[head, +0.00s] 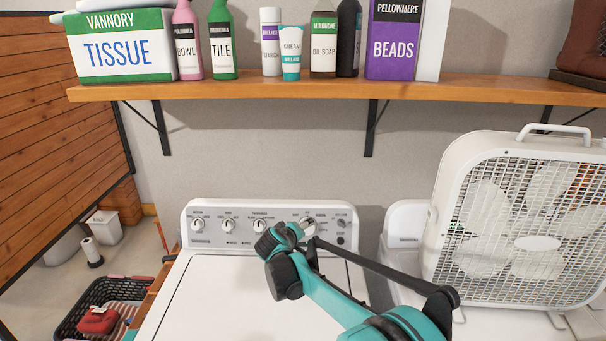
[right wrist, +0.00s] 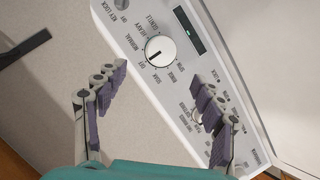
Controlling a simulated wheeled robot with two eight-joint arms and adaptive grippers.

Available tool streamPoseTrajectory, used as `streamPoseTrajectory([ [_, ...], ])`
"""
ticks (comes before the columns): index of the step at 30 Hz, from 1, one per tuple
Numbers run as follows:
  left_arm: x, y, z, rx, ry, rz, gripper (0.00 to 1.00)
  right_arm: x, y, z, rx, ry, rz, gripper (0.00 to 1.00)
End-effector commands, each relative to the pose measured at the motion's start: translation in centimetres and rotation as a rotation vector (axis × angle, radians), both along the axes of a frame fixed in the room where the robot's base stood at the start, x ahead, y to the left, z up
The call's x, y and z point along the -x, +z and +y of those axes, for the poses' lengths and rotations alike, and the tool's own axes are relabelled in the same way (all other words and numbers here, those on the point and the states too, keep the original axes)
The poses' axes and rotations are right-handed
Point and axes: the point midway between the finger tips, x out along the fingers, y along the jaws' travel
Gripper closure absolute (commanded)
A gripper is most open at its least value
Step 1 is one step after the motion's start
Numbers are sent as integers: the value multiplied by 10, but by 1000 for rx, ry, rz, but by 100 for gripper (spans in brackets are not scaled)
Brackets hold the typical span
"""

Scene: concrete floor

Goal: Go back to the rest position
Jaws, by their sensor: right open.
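My right arm (head: 345,300) reaches in from the lower right of the head view, and its gripper (head: 282,238) is in front of the washer's control panel (head: 205,215). In the right wrist view the right gripper (right wrist: 160,78) is open, with its purple-padded fingers spread apart and nothing held between them. A large white dial (right wrist: 160,50) on the panel shows beyond and between the fingers, apart from them. My left gripper is not in view.
A white washer (head: 215,300) stands below a wooden shelf (head: 300,90) bearing boxes and bottles. A white box fan (head: 445,215) stands to the right of my arm. A black basket (head: 75,325) with laundry is at the lower left. The space between panel and shelf is clear.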

Motion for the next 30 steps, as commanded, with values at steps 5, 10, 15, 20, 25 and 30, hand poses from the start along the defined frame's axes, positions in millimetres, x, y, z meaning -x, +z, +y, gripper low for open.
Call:
streamPoseTrajectory([
  [5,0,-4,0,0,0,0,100,43,22,-54,-76,-59,52,31],
  [10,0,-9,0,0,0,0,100,116,37,-115,-193,-134,122,31],
  [15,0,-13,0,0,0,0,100,198,35,-161,-316,-200,182,31],
  [20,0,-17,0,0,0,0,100,279,17,-189,-438,-259,229,31],
  [25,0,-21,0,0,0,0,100,354,-14,-203,-564,-310,263,31],
  [30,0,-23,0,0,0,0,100,401,-42,-204,-653,-342,282,31],
])
